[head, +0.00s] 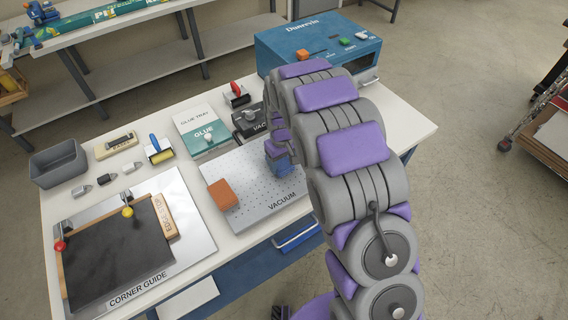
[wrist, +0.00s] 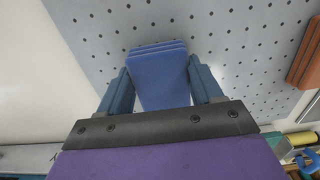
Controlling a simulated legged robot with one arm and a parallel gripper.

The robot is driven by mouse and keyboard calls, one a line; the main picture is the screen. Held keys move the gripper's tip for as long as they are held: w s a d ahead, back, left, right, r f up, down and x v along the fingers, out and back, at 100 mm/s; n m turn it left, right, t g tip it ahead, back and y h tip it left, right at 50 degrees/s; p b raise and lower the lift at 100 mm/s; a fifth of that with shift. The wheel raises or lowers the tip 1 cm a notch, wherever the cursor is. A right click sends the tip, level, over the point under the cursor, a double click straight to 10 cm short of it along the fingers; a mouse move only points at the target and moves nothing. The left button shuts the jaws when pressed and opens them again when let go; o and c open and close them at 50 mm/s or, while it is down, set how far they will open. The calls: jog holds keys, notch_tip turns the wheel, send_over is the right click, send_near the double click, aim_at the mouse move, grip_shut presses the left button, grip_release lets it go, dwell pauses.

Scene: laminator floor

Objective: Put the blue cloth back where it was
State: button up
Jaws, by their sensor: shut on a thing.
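My gripper (wrist: 157,92) is shut on the blue cloth (wrist: 158,70), a folded blue block between its two fingers in the wrist view. In the head view the blue cloth (head: 279,163) shows beside my arm, over the right part of the grey perforated vacuum plate (head: 245,180). The plate (wrist: 100,40) fills the background of the wrist view. I cannot tell whether the cloth touches the plate. My arm hides the right side of the plate and most of my gripper in the head view.
An orange block (head: 222,194) sits on the plate's left part. The corner guide board (head: 190,220), glue tray (head: 203,130), yellow-and-blue roller (head: 159,151) and grey bin (head: 58,163) stand to the left. The blue laminator (head: 325,50) stands at the back right. The table's right rear corner is clear.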

aim_at(279, 163)
jog(key=shift+a+f, duration=0.45)
jog(key=shift+a, duration=0.05)
jog(key=shift+a+r, duration=0.1)
jog(key=shift+a, duration=0.2)
jog(key=o, duration=0.6)
jog(key=shift+c, duration=0.2)
jog(key=o, duration=0.5)
jog(key=shift+d+r, duration=0.1)
jog(key=shift+d, duration=1)
jog(key=shift+c, duration=0.2)
jog(key=shift+a, duration=0.55)
jog(key=shift+a+r, duration=0.3)
jog(key=shift+r+p, duration=1.35)
jog(key=shift+r, duration=4.3)
jog(key=s+d+r+m, duration=0.2)
jog(key=s+d+r, duration=0.4)
jog(key=s+d+r+m, duration=0.1)
jog(key=s+d, duration=0.2)
jog(key=s, duration=0.7)
jog(key=s+d+r+m+g, duration=0.1)
jog(key=s+d+r+m, duration=0.1)
jog(key=s, duration=0.9)
jog(key=s+d+r+m, duration=0.1)
jog(key=s+d, duration=0.4)
jog(key=s, duration=0.6)
jog(key=shift+s+r+m+g, duration=0.25)
jog(key=shift+r+m+g, duration=0.15)
jog(key=shift+r, duration=0.35)
